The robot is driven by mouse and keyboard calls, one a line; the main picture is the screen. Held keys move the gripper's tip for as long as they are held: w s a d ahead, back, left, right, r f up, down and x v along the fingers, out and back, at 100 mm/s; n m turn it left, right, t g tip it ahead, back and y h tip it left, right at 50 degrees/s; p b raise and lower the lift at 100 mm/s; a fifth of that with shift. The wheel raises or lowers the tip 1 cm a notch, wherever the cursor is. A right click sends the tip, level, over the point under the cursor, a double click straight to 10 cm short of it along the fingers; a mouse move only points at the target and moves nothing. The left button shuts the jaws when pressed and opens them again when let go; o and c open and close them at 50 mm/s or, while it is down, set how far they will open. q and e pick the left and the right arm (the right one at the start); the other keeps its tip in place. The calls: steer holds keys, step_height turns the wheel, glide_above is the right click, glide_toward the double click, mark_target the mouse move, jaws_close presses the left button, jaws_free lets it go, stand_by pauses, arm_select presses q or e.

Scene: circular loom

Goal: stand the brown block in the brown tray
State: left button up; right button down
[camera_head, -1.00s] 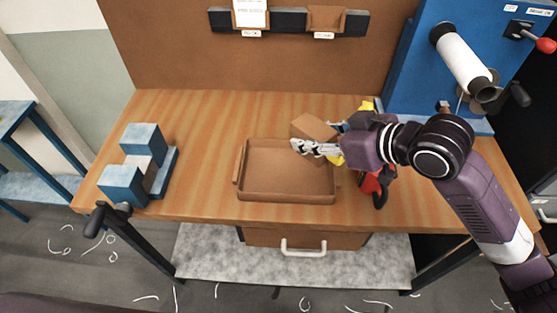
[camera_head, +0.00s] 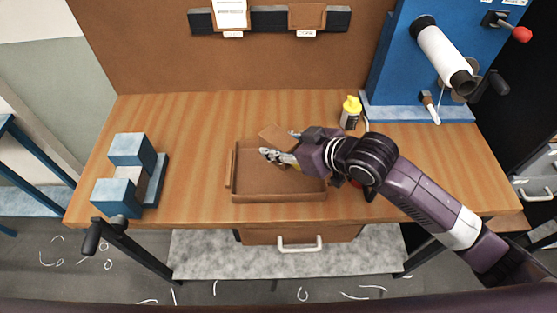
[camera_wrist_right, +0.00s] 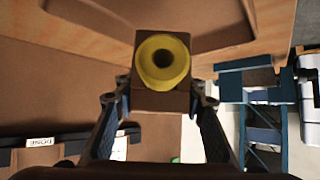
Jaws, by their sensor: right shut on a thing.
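The brown block (camera_head: 278,137) is between the fingers of my right gripper (camera_head: 278,156), over the back part of the brown tray (camera_head: 277,197). In the right wrist view the block (camera_wrist_right: 158,102) sits between both fingers, with a yellow ring (camera_wrist_right: 163,62) on its end. The right gripper (camera_wrist_right: 158,105) is shut on the block. The tray is open and looks empty where it shows; its right part is hidden by the gripper and arm. I cannot tell whether the block touches the tray. My left gripper is not in view.
A yellow-capped bottle (camera_head: 351,112) stands behind my right arm. A blue machine with a white roll (camera_head: 443,55) is at the back right.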

steer(key=shift+f+p, duration=0.3)
steer(key=shift+f, duration=3.15)
steer(key=c, duration=1.2)
jaws_free()
steer(key=shift+f, duration=0.2)
steer(key=shift+c, duration=0.2)
steer(key=shift+r, duration=0.1)
steer(key=b+v, duration=0.1)
steer(key=v, duration=1.1)
steer(key=shift+b, duration=0.4)
